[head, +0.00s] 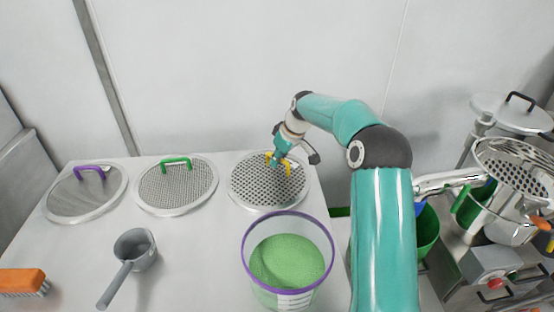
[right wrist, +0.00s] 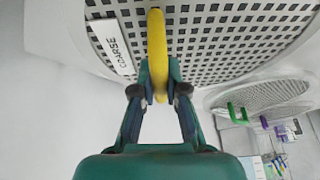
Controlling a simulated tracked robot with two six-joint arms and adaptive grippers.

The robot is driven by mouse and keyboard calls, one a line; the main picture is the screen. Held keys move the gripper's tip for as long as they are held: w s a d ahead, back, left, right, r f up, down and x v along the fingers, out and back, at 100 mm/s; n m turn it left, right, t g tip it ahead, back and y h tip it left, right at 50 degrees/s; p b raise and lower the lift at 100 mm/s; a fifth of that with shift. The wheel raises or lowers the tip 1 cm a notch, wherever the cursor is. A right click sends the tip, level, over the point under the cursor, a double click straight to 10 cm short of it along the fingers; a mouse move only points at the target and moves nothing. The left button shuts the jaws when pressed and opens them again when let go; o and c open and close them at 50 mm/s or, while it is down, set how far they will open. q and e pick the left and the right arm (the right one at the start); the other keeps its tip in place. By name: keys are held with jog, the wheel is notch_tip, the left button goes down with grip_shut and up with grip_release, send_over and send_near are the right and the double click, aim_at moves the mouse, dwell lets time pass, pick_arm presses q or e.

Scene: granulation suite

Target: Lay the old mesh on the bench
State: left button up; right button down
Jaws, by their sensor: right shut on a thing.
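A round coarse mesh (head: 262,190) with a yellow handle (head: 270,158) is at the back right of the white bench (head: 190,240). It looks level, either on the bench top or very close above it; I cannot tell which. In the right wrist view its perforated plate (right wrist: 230,38) carries a label reading COARSE (right wrist: 112,46). My right gripper (head: 277,156) is shut on the yellow handle, with its fingers (right wrist: 152,95) on both sides of it. My left gripper is not in view.
A green-handled mesh (head: 176,188) and a purple-handled mesh (head: 85,195) lie to the left. A purple-rimmed tub of green granules (head: 288,262), a grey scoop (head: 133,250) and an orange brush (head: 22,281) are nearer. Steel equipment (head: 505,225) with a perforated disc (head: 518,172) stands right.

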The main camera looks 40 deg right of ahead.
jog(key=shift+f, duration=0.2)
jog(key=c, duration=1.1)
grip_release()
jog(key=shift+r, duration=0.1)
jog(key=v, duration=1.1)
jog(key=shift+s+r, duration=0.2)
jog(key=shift+r, duration=0.15)
